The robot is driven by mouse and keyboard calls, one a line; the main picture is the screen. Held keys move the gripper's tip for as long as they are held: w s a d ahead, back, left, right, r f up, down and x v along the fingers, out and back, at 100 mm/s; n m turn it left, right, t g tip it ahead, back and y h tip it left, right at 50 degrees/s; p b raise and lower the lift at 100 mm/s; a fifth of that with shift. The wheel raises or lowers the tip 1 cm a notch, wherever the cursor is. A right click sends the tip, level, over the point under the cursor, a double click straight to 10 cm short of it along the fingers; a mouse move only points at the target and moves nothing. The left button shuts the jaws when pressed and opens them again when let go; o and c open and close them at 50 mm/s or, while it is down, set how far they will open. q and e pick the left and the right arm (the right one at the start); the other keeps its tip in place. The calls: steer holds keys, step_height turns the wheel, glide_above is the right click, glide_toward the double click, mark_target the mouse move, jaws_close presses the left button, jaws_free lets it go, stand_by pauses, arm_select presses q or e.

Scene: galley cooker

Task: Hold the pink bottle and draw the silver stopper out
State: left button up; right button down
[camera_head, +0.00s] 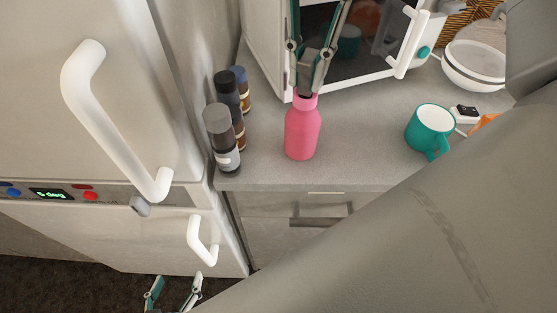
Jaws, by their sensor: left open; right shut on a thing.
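The pink bottle (302,130) stands upright on the grey counter, in front of the white oven-like appliance. My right gripper (311,76) reaches down from above to the bottle's top. Its fingers are shut on the silver stopper, which they mostly hide. A small dark part shows between the fingertips and the bottle's mouth; I cannot tell how far the stopper sits in the neck. My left gripper (174,291) is open and empty at the bottom left, low in front of the fridge and away from the bottle.
Several dark-capped jars (222,140) stand left of the bottle, beside the fridge (110,130). A teal mug (430,130) stands to the right, and a white bowl (475,65) behind it. The counter (360,150) is clear between bottle and mug. My arm covers the lower right.

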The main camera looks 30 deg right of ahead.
arm_select(q)
steer(key=s+d+r+g+h, duration=0.1)
steer(key=s+d+r+h, duration=0.25)
steer(key=d, duration=0.45)
steer(key=m+t+h, duration=0.2)
steer(key=m+h, duration=0.4)
steer(key=m, duration=0.1)
glide_toward(303, 123)
steer(key=shift+w+f, duration=0.8)
steer(key=shift+f, duration=0.75)
steer(key=x, duration=1.2)
steer(key=shift+s+d+f, duration=0.15)
steer(key=shift+s+d, duration=0.05)
steer(key=c, duration=1.5)
